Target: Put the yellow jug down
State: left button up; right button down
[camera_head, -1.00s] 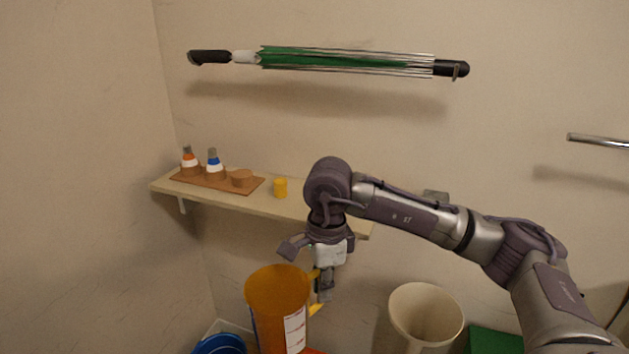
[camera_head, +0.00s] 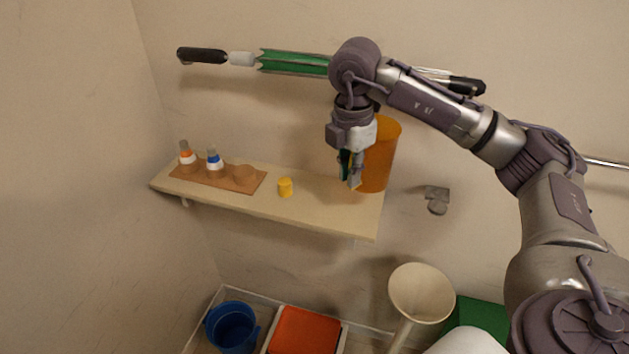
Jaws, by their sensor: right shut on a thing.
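The yellow jug (camera_head: 382,157), orange-yellow and see-through, is upright at the right end of the wall shelf (camera_head: 320,208). Its base overlaps the shelf top; I cannot tell whether it touches or is slightly above. My right gripper (camera_head: 350,180) points down at the jug's left side and is shut on it, apparently at the handle. The fingers and wrist hide the handle and part of the jug's left side. My left gripper is not in view.
A brown board (camera_head: 225,184) at the shelf's left holds two bottles. A green umbrella (camera_head: 290,62) hangs above. A blue bucket (camera_head: 232,327), red box (camera_head: 306,332) and cream funnel (camera_head: 421,293) are below.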

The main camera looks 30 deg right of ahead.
jog(key=shift+m, duration=0.6)
jog(key=w+a+f+p, duration=0.2)
jog(key=w+f, duration=0.1)
jog(key=w+a+f+p, duration=0.1)
jog(key=w+f+p, duration=0.1)
jog(key=w+f, duration=0.1)
jog(key=w+a+f+p, duration=0.1)
jog(key=w+a+f, duration=0.1)
jog(key=w+f, duration=0.1)
jog(key=shift+w+a+f+p, duration=0.3)
jog(key=shift+w+a+p, duration=0.05)
jog(key=shift+w+p, duration=0.05)
jog(key=shift+f, duration=0.3)
jog(key=shift+f, duration=0.2)
jog(key=c, duration=1.2)
grip_release()
